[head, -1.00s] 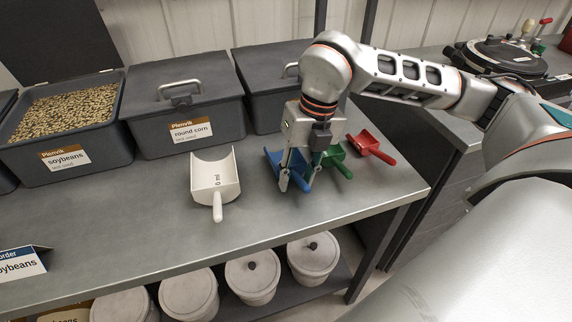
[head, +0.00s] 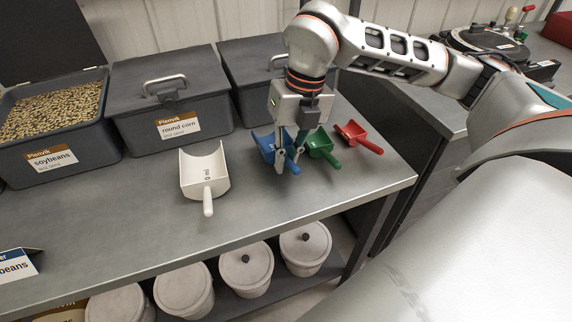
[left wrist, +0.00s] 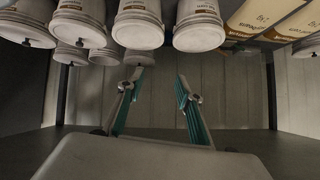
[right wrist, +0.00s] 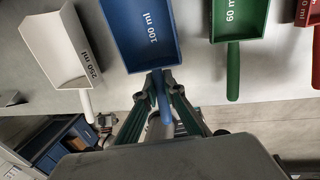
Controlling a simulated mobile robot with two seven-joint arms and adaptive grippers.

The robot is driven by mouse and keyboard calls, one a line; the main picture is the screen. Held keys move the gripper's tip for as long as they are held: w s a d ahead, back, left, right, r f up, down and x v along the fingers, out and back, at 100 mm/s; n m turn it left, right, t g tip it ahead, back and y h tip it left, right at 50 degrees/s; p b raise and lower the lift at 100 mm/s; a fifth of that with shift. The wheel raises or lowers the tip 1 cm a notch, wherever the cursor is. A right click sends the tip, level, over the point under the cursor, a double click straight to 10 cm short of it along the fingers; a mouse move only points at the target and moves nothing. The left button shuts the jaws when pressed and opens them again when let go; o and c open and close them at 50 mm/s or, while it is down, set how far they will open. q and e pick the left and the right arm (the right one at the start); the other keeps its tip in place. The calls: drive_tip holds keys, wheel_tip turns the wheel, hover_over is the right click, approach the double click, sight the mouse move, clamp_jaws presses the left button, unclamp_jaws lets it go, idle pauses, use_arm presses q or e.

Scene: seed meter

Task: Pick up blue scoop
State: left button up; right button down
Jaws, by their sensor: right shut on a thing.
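The blue scoop (head: 266,145), marked 100 ml, is at the back right part of the bench between the white scoop and the green scoop. It also shows in the right wrist view (right wrist: 140,30). My right gripper (head: 287,160) points down over it and is shut on its handle (right wrist: 160,92), the fingers on either side of the handle. I cannot tell whether the scoop is clear of the bench. My left gripper (left wrist: 158,95) is open and empty in the left wrist view, facing the buckets below the bench; it is not in the head view.
A white scoop (head: 205,172) lies to the left; a green scoop (head: 320,144) and a red scoop (head: 356,135) lie close on the right. Behind stand the open soybeans bin (head: 60,135) and the lidded round corn bin (head: 170,100).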

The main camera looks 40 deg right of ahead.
wheel_tip(320, 180, up, 17)
drive_tip(key=p, duration=0.2)
drive_tip(key=c, duration=2.7)
unclamp_jaws()
clamp_jaws()
